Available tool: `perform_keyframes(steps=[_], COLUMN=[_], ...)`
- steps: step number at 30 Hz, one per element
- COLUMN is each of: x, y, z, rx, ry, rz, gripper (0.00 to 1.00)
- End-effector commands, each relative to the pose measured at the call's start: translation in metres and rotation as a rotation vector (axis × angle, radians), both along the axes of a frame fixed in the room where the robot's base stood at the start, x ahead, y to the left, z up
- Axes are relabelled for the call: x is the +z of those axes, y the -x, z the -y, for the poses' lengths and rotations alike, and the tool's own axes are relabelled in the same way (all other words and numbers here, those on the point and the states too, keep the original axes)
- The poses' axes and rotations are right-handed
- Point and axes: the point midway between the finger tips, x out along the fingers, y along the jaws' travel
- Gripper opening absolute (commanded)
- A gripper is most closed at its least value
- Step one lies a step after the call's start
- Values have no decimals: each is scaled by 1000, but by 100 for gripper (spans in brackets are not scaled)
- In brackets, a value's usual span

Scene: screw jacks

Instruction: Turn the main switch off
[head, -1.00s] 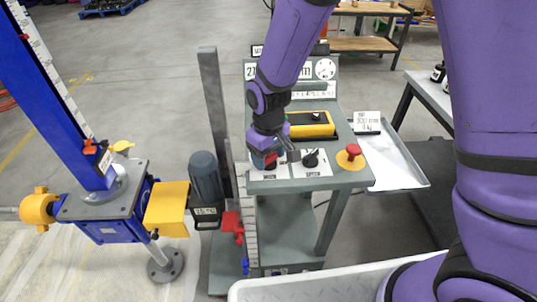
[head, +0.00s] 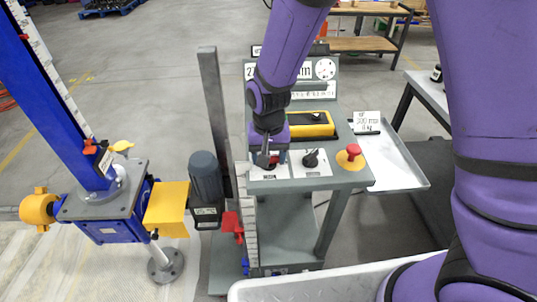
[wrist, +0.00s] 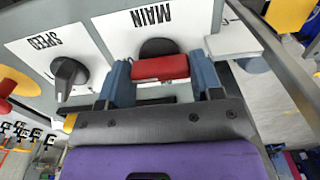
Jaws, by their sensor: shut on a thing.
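The main switch has a red handle (wrist: 160,67) on a dark round base, on a white plate with the word MAIN, upside down in the wrist view. The handle lies roughly parallel to that word. My gripper (wrist: 161,73) is shut on the red handle, one blue-grey finger at each end of it. In the head view my gripper (head: 269,157) is over the left front of the control desk (head: 300,184), and the handle is partly hidden there.
The black SPEED knob (head: 311,158) sits close beside the main switch. A red mushroom button (head: 353,150) on a yellow base is further right. A yellow-and-black pendant (head: 311,125) lies behind. A blue screw jack (head: 100,205) with a motor stands left.

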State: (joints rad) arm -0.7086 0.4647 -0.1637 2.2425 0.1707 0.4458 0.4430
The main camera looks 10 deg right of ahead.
Motion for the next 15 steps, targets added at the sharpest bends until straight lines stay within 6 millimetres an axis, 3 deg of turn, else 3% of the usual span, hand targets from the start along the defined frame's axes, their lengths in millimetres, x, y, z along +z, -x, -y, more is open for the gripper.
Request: perform_keyframes(steps=[14, 15], x=[1, 1], y=[-1, -1], z=[0, 0], rx=[-16, -16], ry=[-1, -1], rz=[2, 2], gripper=[36, 62])
